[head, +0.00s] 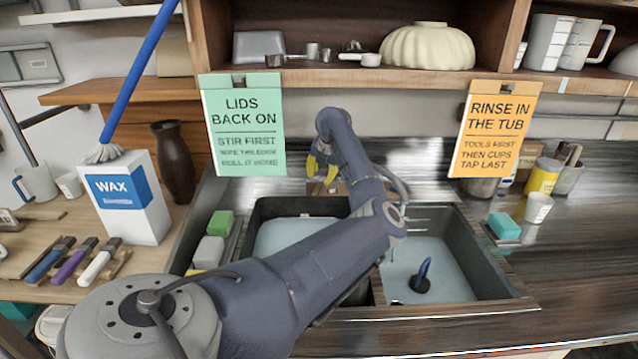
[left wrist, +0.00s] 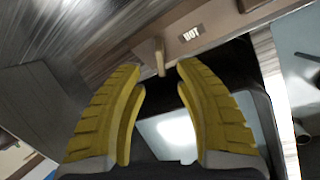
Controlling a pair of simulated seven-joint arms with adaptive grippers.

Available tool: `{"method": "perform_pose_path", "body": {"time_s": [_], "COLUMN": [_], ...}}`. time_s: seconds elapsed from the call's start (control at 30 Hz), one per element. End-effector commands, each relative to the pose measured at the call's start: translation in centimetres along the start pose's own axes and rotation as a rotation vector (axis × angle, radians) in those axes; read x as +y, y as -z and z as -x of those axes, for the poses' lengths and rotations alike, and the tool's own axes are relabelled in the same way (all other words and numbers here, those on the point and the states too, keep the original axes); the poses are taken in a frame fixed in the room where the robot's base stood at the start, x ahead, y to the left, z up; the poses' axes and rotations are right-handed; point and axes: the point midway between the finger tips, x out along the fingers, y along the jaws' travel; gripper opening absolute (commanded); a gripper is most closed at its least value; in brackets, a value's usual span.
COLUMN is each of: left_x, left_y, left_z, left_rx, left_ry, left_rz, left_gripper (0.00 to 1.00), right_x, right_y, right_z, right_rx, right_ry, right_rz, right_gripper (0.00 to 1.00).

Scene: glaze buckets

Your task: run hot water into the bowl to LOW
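My left gripper (head: 322,170) reaches over the back of the sink, its yellow fingers partly hidden by my arm. In the left wrist view the fingers (left wrist: 160,72) are open and apart. A small tan lever (left wrist: 160,55) stands between and just beyond the fingertips; I cannot tell whether either finger touches it. Beside it is a label (left wrist: 192,34) that seems to read HOT. The left sink basin (head: 282,210) shows a pale blue-grey surface, partly covered by my arm. The right basin (head: 480,255) holds a dark blue upright object (head: 424,273). No LOW mark is readable. My right gripper is out of view.
A green sign (head: 243,125) and an orange sign (head: 495,130) hang from the shelf above the sink. A wax box (head: 125,200) and brown vase (head: 174,162) stand left. A cream fluted bowl (head: 428,47) sits on the shelf. A teal sponge (head: 504,226) and white cup (head: 537,208) stand right.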

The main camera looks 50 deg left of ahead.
Motion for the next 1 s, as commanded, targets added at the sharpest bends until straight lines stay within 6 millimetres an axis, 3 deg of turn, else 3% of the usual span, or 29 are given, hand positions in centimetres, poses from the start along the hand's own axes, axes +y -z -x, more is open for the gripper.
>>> {"method": "perform_pose_path", "body": {"time_s": [0.2,0.4,1.0], "left_x": [0.0,0.0,0.0], "left_y": [-0.1,0.0,0.0], "left_z": [3.3,4.9,5.4], "left_rx": [-0.002,0.0,0.001], "left_ry": [0.002,0.001,0.0], "left_rz": [0.001,0.002,0.0], "left_gripper": [0.34,0.34,0.34], "right_x": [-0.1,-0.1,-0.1], "right_y": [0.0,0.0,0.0], "right_z": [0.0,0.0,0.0], "right_rx": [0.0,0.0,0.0], "right_ry": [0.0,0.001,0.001], "right_rz": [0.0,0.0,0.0], "right_gripper": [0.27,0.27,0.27]}}
